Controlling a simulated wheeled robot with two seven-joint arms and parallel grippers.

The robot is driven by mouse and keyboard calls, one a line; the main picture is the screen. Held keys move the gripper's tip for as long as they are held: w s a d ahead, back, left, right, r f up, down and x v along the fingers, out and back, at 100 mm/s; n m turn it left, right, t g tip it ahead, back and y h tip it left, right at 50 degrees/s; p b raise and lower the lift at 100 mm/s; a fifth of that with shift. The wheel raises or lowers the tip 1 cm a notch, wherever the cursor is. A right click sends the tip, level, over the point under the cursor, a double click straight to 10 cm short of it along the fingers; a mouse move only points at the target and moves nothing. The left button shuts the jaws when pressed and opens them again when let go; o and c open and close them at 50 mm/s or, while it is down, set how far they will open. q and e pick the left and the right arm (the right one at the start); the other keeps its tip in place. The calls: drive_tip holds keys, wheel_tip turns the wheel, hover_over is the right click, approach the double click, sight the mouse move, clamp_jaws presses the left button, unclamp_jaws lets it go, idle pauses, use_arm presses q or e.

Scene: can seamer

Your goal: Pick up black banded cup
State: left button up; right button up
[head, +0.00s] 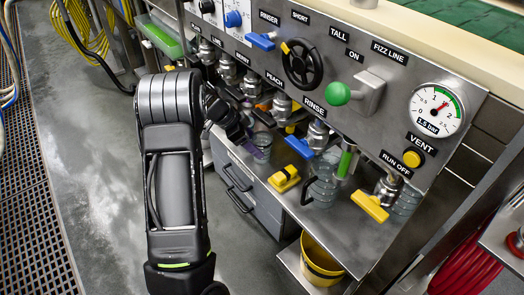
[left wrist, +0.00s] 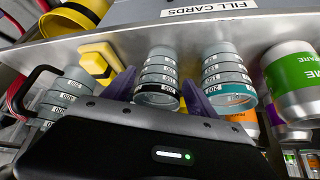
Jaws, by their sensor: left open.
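In the left wrist view, a grey-blue clear cup (left wrist: 160,72) with white number marks has a black band near its lower end. It appears between the two purple fingers of my left gripper (left wrist: 158,92), which is open; I cannot tell whether they touch it. A similar cup with a teal band (left wrist: 229,80) is beside it on the right. In the head view my left gripper (head: 243,133) is at the counter edge, by a clear cup (head: 263,146) whose band colour I cannot make out. My right gripper is not in view.
A clear handled jug (head: 322,186) and a yellow block (head: 285,178) are to the right on the counter. Taps and levers hang above from the panel (head: 400,90). A yellow bucket (head: 322,262) stands lower. Printed cans (left wrist: 292,75) show at the left wrist view's right.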

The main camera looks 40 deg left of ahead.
use_arm(q)
drive_tip(key=b+x, duration=0.2)
drive_tip(key=x, duration=0.3)
drive_tip(key=shift+w+f, duration=0.1)
idle(0.6)
drive_tip(key=c, duration=1.1)
